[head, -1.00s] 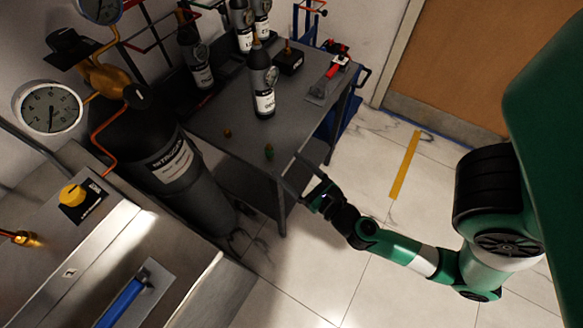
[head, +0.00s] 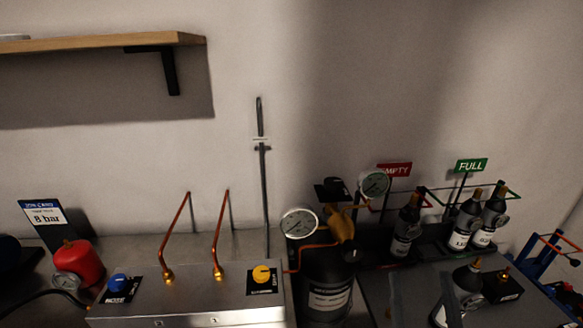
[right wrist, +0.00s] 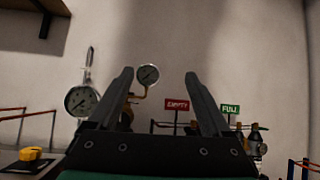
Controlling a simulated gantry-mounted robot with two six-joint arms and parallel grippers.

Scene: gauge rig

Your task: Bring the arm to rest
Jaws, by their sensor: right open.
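My right gripper (head: 421,283) shows at the bottom edge of the head view, its two dark fingers pointing up and apart with nothing between them. In the right wrist view the same open, empty fingers (right wrist: 157,82) frame the wall and a gauge (right wrist: 148,75). A dark bottle (head: 467,279) on the side table (head: 375,285) is partly hidden by the right finger in the head view. The rest of my right arm is below the frame. My left gripper is not in view.
A nitrogen cylinder (head: 328,290) with gauges stands left of the table. Several bottles stand by the EMPTY sign (head: 396,169) and FULL sign (head: 471,165). A metal panel (head: 205,303) with a yellow knob (head: 262,274) and a red canister (head: 78,263) are further left.

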